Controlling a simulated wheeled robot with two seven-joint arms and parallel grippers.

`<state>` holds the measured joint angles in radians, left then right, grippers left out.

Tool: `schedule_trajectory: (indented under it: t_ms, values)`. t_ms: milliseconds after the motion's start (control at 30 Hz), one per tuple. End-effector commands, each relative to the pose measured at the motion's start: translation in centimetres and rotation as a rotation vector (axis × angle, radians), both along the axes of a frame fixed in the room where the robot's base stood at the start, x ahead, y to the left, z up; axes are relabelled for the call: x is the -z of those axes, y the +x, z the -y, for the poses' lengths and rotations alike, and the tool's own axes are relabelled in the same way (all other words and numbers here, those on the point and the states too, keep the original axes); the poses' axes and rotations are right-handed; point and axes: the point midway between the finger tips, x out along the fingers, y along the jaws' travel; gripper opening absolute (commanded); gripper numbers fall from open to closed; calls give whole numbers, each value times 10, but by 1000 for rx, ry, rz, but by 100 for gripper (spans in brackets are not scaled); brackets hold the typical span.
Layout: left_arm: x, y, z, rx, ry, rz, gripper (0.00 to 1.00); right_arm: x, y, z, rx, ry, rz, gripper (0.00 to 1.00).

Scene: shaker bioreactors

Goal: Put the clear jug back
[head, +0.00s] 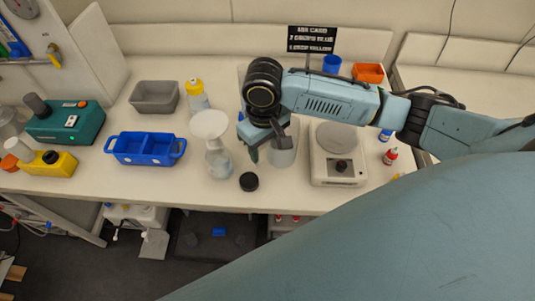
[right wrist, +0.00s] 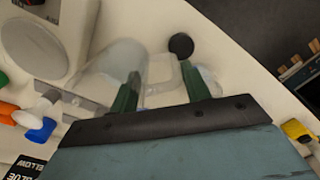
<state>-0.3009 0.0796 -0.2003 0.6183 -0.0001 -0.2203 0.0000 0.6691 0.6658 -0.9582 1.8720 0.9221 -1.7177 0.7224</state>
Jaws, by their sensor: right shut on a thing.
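The clear jug (head: 284,157) stands on the bench, left of the white round-topped device, partly hidden behind my right gripper in the head view. My right gripper (head: 267,146) is shut on the jug's handle. In the right wrist view the clear jug (right wrist: 118,62) shows at the left, and its handle lies between the green fingers of the right gripper (right wrist: 160,84). The jug looks upright; I cannot tell whether its base touches the bench. My left gripper is not in view.
A clear vessel with a white funnel-like top (head: 211,124) stands close left of the jug. A black cap (head: 249,181) lies near the front edge. The white device (head: 337,172) is on the right. A blue tray (head: 146,146) and grey bin (head: 154,97) are left.

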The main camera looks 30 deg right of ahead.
Motion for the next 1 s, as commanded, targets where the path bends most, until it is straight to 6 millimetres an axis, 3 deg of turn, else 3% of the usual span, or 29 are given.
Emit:
schedule_trajectory:
  t_ms: [500,833,867,1000]
  values:
    - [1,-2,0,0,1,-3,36,57,0,-1,-1,0,2,7]
    - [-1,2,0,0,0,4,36,59,1,-1,-1,1,3,7]
    - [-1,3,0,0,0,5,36,60,0,-1,-1,0,2,48]
    - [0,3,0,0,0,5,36,60,0,-1,-1,0,2,67]
